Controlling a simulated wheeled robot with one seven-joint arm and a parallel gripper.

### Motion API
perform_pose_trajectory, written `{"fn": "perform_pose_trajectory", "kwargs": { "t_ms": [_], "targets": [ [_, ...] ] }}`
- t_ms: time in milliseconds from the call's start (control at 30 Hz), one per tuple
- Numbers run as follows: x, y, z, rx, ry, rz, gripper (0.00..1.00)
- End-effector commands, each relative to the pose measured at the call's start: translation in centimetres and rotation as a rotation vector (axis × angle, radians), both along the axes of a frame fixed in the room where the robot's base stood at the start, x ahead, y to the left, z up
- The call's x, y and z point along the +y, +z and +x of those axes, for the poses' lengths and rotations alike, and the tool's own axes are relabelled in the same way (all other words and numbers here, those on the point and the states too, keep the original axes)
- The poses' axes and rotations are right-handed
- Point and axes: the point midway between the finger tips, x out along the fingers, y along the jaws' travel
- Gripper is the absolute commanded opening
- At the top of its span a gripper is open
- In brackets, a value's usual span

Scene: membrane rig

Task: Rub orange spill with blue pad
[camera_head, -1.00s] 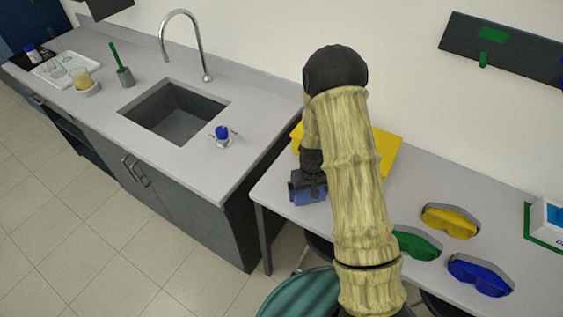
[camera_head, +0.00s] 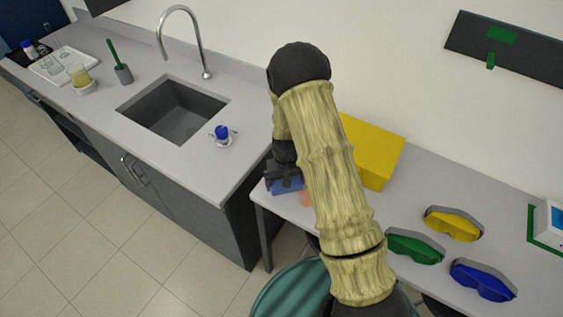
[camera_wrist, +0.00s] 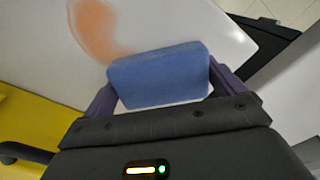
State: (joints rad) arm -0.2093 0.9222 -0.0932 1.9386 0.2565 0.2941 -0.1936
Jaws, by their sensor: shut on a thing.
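My gripper (camera_wrist: 160,85) is shut on the blue pad (camera_wrist: 158,76), which lies across between its two fingers. In the head view the blue pad (camera_head: 288,187) is low at the left end of the right-hand table. The orange spill (camera_wrist: 97,28) is a curved smear on the white tabletop in the wrist view, its lower end reaching the pad's edge. In the head view a small part of the orange spill (camera_head: 306,199) shows right of the pad; my arm hides the rest. I cannot tell whether the pad touches the tabletop.
A yellow box (camera_head: 372,155) stands behind my arm. Yellow goggles (camera_head: 453,224), green goggles (camera_head: 414,247) and blue goggles (camera_head: 482,281) lie to the right on the table. The sink counter (camera_head: 190,180) is left, beyond a gap. A green stool (camera_head: 290,295) is below the table's front edge.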

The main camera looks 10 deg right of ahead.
Motion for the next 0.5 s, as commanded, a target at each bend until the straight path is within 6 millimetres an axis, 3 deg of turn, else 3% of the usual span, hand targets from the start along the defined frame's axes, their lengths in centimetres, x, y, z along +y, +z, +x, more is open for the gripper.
{"fn": "perform_pose_trajectory", "kwargs": {
  "t_ms": [500],
  "targets": [
    [0.3, 5.2, 0.1, -0.002, -0.005, 0.001, 0.7]
  ]
}}
